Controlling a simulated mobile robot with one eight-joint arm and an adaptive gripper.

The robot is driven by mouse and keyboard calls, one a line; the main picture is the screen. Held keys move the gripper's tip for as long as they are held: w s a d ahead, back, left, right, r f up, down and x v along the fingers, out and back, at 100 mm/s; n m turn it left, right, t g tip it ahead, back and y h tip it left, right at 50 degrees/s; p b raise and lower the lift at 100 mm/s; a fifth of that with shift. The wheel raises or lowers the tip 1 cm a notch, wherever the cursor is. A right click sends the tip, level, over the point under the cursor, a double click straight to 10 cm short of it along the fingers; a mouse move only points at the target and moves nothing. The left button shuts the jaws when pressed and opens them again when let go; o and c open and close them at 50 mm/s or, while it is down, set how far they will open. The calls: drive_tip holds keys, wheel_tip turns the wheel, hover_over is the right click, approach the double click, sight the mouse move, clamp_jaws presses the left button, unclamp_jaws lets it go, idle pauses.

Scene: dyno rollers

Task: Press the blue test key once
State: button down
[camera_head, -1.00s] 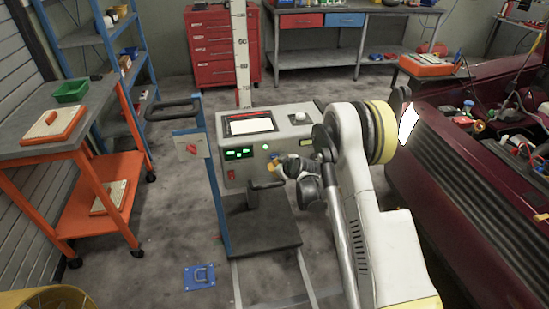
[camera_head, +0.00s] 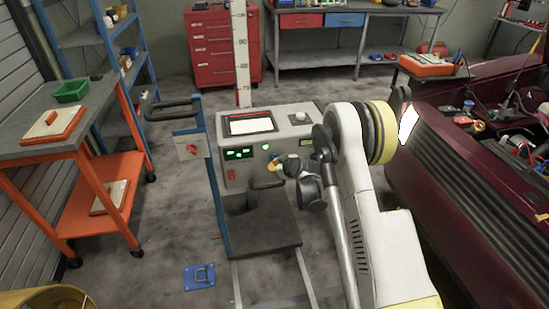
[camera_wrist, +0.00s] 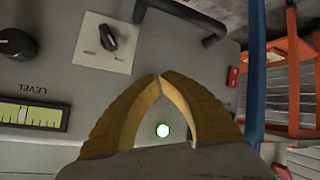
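The grey test console (camera_head: 240,172) stands in the middle of the head view, with a green display, a lit green button (camera_head: 266,147) and a top screen. My gripper (camera_head: 273,166) is at its front panel, near the buttons. In the wrist view, the two yellow fingers (camera_wrist: 160,76) meet at their tips with nothing seen between them. A lit green-rimmed white button (camera_wrist: 162,130) shows through the gap behind the tips. I cannot make out a blue key in either view; it may be hidden by my fingers. Contact with the panel cannot be told.
The wrist view shows a rotary switch (camera_wrist: 108,38), a black level knob (camera_wrist: 15,44), a yellow-green gauge (camera_wrist: 32,115) and a black handle (camera_wrist: 180,12). An orange cart (camera_head: 95,190) stands left, a dark red car (camera_head: 470,190) right. A blue floor plate (camera_head: 199,276) lies in front.

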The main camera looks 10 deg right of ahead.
drive_tip(key=shift+w, duration=0.1)
drive_tip(key=shift+w, duration=0.35)
drive_tip(key=shift+w, duration=0.4)
idle(0.5)
drive_tip(key=shift+s, duration=0.85)
drive_tip(key=shift+s, duration=0.1)
drive_tip(key=shift+s, duration=2.4)
